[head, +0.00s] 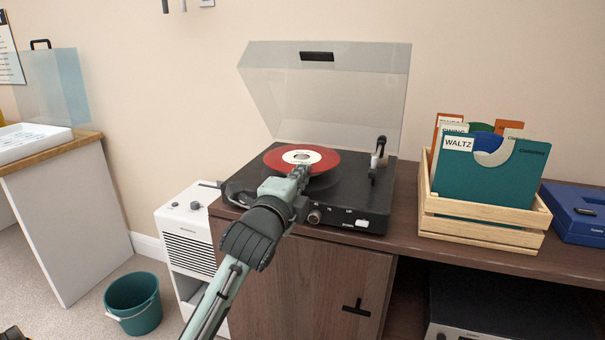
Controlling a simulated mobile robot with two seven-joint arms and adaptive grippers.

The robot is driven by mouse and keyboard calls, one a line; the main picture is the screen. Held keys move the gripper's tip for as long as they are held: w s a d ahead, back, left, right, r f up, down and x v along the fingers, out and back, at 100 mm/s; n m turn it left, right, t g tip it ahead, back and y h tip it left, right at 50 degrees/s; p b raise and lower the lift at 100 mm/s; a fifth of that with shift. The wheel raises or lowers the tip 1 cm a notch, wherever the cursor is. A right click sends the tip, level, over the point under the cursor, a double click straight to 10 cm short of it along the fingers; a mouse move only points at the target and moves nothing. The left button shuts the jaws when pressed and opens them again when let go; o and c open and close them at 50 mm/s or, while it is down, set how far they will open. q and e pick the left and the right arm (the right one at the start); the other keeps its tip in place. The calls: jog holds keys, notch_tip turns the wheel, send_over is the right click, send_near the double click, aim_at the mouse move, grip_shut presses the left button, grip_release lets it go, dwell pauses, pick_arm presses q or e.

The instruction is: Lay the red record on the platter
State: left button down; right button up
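The red record (275,158) has a white label and lies about level over the turntable (350,212), above its dark platter (322,183). A dark gap below the record's near edge suggests it is held a little above the platter. My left gripper (301,171) reaches in from the front and is shut on the record's near rim. The fingers hide part of that rim and of the platter. The tonearm (378,158) stands at the right of the platter, clear of the record.
The clear turntable lid (330,95) is raised behind. A wooden crate (480,232) of record sleeves and a blue case (578,213) stand right on the cabinet (300,275). A white appliance (188,228) and a teal bucket (133,304) are at left.

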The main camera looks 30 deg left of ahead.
pick_arm(q)
jog(key=c, duration=1.6)
grip_release()
jog(key=shift+c, duration=0.2)
jog(key=v, duration=0.7)
jog(key=shift+s, duration=0.25)
